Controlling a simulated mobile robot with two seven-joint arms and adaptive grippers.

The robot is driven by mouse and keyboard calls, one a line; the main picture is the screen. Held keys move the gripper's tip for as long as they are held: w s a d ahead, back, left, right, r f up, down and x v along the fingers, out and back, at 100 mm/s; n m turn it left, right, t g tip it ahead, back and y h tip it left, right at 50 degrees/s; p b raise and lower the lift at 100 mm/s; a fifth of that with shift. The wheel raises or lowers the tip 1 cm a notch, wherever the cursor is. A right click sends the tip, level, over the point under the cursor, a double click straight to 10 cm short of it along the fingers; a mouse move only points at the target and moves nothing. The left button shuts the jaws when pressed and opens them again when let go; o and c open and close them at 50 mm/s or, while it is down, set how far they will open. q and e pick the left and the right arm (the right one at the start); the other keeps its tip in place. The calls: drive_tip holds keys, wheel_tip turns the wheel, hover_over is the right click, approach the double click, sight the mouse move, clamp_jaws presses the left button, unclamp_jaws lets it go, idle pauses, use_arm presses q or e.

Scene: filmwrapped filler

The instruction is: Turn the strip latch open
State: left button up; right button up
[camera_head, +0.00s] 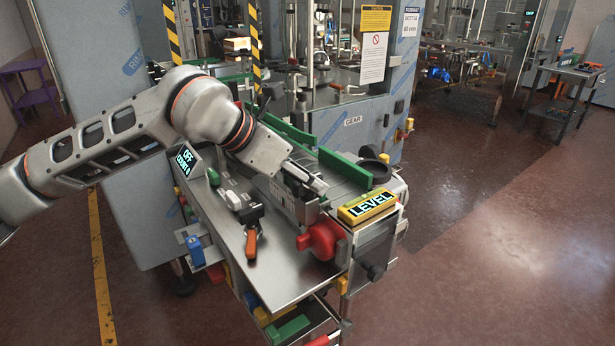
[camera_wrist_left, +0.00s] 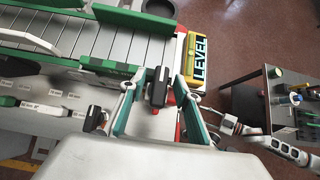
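My left gripper (camera_head: 316,186) reaches over the front of the machine, just left of the yellow LEVEL sign (camera_head: 368,205). In the left wrist view its two fingers (camera_wrist_left: 158,100) are apart, with a black handle (camera_wrist_left: 159,86) between them. I cannot tell whether the fingers touch this handle, or whether it is the strip latch. A second black knob (camera_wrist_left: 92,118) lies outside the fingers, to the left. In the head view, a red round part (camera_head: 322,240) and an orange-handled lever (camera_head: 251,244) sit near the gripper. The right gripper is not clearly visible.
Green guide rails (camera_head: 345,168) border the conveyor behind the gripper. A screen reading OFF (camera_head: 187,158) stands at left. A dark tool cart (camera_wrist_left: 285,100) stands right in the wrist view.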

use_arm(q)
drive_tip(key=shift+d, duration=0.1)
clamp_jaws()
